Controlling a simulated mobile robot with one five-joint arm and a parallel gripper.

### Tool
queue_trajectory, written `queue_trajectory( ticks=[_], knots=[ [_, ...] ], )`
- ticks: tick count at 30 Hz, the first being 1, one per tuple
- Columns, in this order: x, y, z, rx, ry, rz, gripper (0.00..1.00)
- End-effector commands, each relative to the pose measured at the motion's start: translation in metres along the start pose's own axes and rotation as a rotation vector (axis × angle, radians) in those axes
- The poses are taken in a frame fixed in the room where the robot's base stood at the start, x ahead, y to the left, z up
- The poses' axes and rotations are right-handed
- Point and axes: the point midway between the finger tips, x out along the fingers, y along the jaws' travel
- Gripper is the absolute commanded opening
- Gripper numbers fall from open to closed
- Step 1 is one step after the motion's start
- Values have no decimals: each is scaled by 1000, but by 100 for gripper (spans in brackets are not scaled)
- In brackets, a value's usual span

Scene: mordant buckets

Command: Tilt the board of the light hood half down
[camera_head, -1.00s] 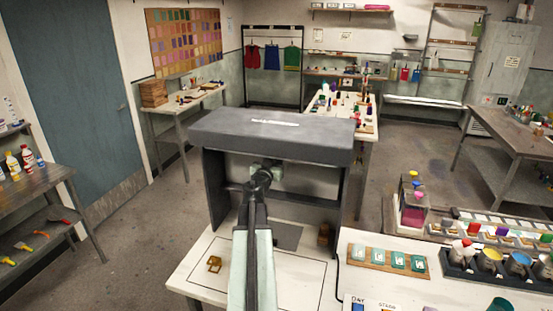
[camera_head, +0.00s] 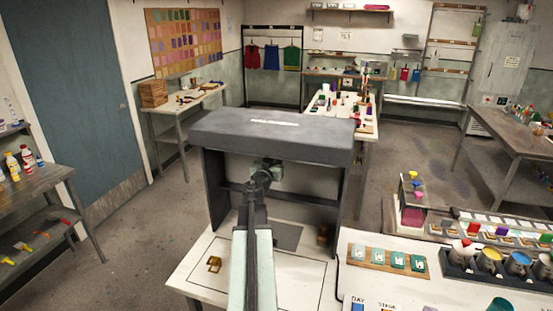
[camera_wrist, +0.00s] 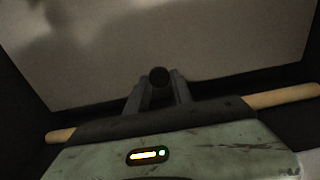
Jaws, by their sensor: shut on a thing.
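The light hood (camera_head: 272,136) is a dark grey box with an open front, standing on the white table ahead of me. Its pale board (camera_head: 312,176) shows at the back inside; it also fills the upper part of the wrist view (camera_wrist: 220,45). My gripper (camera_wrist: 159,82) is inside the hood, its two fingers closed on a small dark round knob (camera_wrist: 159,76) in front of the board. In the head view my gripper (camera_head: 268,165) is partly hidden by my own arm and the hood's top. The board's exact tilt is hard to read.
A light wooden rod (camera_wrist: 285,97) shows on both sides of my gripper's body. Dark side walls (camera_head: 215,188) flank my arm. A small brass item (camera_head: 214,264) lies on the white table at left; a sample board (camera_head: 388,259) and jars stand at right.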

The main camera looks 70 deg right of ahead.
Motion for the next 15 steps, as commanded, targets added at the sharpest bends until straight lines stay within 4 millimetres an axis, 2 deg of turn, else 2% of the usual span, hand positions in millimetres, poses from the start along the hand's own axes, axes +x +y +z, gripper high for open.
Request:
queue_trajectory(
  ticks=[5, 15],
  knots=[
    [-3, -1, 1, 0, 0, -3, 0],
    [-47, -2, 23, 2, -1, -2, 0]
  ],
)
